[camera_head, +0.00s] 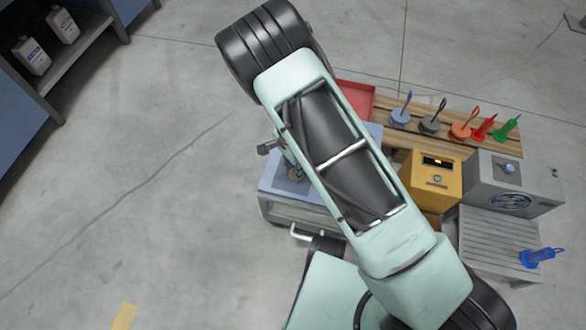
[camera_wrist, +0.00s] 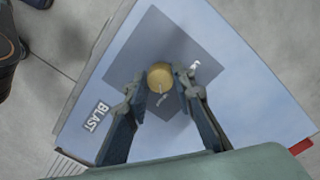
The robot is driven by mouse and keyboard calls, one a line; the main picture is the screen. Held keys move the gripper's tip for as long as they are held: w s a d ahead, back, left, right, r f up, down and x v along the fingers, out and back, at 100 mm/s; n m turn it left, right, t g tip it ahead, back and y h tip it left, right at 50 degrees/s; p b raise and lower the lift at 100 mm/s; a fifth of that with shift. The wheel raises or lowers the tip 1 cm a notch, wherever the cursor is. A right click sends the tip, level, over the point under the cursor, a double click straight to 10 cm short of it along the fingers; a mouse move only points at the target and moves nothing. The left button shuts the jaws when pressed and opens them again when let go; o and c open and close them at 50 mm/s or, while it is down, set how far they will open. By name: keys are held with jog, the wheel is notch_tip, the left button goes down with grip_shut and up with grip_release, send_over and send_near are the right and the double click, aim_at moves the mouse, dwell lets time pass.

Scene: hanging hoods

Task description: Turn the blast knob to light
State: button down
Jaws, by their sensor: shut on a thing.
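The blast knob is a round brass-yellow knob (camera_wrist: 160,76) on a dark grey plate (camera_wrist: 155,40) on a light blue panel (camera_wrist: 240,100) marked "BLAST" in the wrist view. My gripper (camera_wrist: 159,82) has one fingertip on each side of the knob and is shut on it. A short pale mark shows on the knob's lower part. Small white lettering sits beside it, too small to read surely. In the head view the blue-topped box (camera_head: 276,186) stands below my arm, which hides much of it and most of the gripper.
A yellow box (camera_head: 432,175) and a grey machine (camera_head: 510,180) stand to the right, with a slatted platform (camera_head: 490,240) and a blue tool (camera_head: 540,257). Several coloured tools stand on a wooden bench (camera_head: 450,120) behind. Shelving (camera_head: 75,60) is upper left; the floor at left is clear.

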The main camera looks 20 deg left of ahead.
jog(key=n, duration=0.5)
jog(key=shift+p, duration=0.35)
jog(key=n, duration=1)
jog(key=shift+d+t, duration=0.15)
jog(key=shift+t, duration=0.15)
jog(key=shift+n, duration=2.2)
jog(key=c, duration=1.6)
grip_release()
